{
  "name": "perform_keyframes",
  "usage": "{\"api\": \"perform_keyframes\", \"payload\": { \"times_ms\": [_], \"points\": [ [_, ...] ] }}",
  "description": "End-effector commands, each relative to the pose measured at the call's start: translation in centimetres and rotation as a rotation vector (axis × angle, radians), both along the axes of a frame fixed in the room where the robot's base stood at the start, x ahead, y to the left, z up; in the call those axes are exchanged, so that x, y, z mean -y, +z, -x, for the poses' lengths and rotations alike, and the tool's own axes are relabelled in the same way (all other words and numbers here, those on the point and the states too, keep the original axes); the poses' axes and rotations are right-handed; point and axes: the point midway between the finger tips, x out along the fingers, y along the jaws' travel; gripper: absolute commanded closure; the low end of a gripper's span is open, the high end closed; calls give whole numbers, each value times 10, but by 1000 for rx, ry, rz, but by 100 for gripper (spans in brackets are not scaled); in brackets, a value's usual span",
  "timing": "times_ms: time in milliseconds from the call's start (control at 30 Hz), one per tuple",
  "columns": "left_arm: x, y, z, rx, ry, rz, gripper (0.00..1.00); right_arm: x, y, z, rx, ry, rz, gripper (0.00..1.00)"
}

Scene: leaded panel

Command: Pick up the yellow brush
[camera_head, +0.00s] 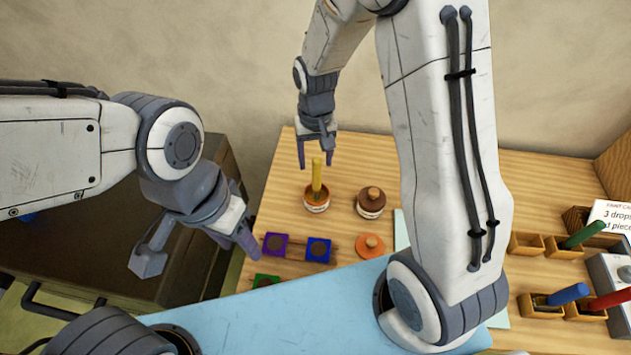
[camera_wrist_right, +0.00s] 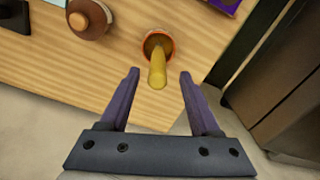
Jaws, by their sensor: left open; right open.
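The yellow brush (camera_head: 317,177) stands upright in an orange-rimmed pot (camera_head: 317,203) on the wooden table. In the right wrist view the brush (camera_wrist_right: 157,72) points toward the camera and lies ahead of and between the fingers. My right gripper (camera_head: 316,160) is open, just behind and above the brush in the head view; in its wrist view (camera_wrist_right: 160,88) the fingers stand apart on either side with nothing clasped. My left gripper (camera_head: 197,262) is open and empty at the table's left edge, away from the brush.
A brown-lidded jar (camera_head: 371,204) stands right of the pot. An orange disc with a knob (camera_head: 370,245) and purple (camera_head: 275,244) and blue (camera_head: 319,250) squares lie in front. Green (camera_head: 585,235), blue (camera_head: 568,294) and red (camera_head: 610,299) handles rest in wooden holders at right.

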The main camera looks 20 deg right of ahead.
Motion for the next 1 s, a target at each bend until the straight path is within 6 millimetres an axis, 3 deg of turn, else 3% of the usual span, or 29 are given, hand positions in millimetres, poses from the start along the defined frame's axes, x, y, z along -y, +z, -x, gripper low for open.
{"api": "perform_keyframes", "payload": {
  "times_ms": [300, 633, 667, 800, 833, 1000],
  "points": [
    [0, 20, 0, 0, -3, 0, 50, 3, -39, 0, -5, 2, 1, 36],
    [0, 20, 0, 0, -3, 0, 50, 2, -48, -1, -1, 4, 0, 36],
    [0, 20, 0, 0, -3, 0, 50, 2, -48, -1, -1, 4, 0, 40],
    [0, 20, 0, 0, -3, 0, 50, 1, -48, -1, -1, 4, 0, 94],
    [0, 20, 0, 0, -3, 0, 50, 1, -48, -1, -1, 4, 0, 100],
    [0, 20, 0, 0, -3, 0, 50, 1, -48, -1, -1, 4, 0, 100]
  ]
}}
